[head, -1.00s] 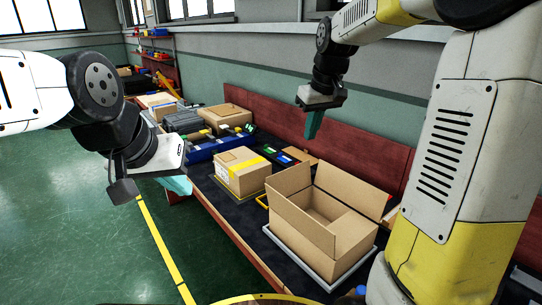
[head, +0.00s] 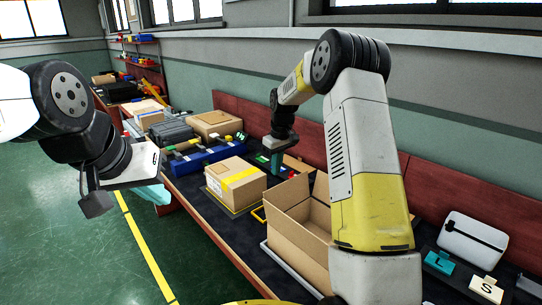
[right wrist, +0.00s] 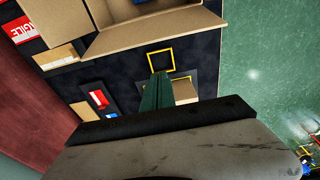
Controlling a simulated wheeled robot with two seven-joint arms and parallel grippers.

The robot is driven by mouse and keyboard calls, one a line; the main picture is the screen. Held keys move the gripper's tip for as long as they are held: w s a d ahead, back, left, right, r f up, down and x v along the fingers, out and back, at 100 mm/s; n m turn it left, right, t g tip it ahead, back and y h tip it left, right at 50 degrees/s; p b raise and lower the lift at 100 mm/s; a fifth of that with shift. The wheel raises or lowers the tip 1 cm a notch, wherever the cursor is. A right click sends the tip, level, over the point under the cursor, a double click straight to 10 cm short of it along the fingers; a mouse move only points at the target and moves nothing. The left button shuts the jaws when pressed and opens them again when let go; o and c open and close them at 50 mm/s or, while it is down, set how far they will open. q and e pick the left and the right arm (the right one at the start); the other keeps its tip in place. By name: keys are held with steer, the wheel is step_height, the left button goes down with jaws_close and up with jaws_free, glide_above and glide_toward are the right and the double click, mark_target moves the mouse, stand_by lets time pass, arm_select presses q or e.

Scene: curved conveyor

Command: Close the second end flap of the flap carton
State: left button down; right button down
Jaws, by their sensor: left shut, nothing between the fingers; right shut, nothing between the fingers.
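The flap carton (head: 302,238) is an open brown box on a pale tray on the dark belt. In the head view its flaps stand up or lean outward, and my right arm hides its right part. In the right wrist view part of the carton (right wrist: 150,42) shows at the top, with a flap towards the gripper. My right gripper (head: 275,163) is shut and empty, pointing down beyond the carton; its green fingers (right wrist: 156,92) show in the wrist view, apart from the carton. My left gripper (head: 156,194) is shut and empty, left of the belt.
A taped carton (head: 235,183) stands left of the flap carton. A yellow square outline (right wrist: 161,59) lies between them. A blue bin (head: 207,157) and another box (head: 213,122) are further back. A white case (head: 472,242) and lettered blocks (head: 438,262) lie right. A red board runs behind.

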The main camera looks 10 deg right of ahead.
mark_target(288, 194)
steer(key=s, duration=0.1)
steer(key=s+d+f, duration=0.1)
steer(key=s+d, duration=0.1)
steer(key=shift+f, duration=0.25)
stand_by(0.4)
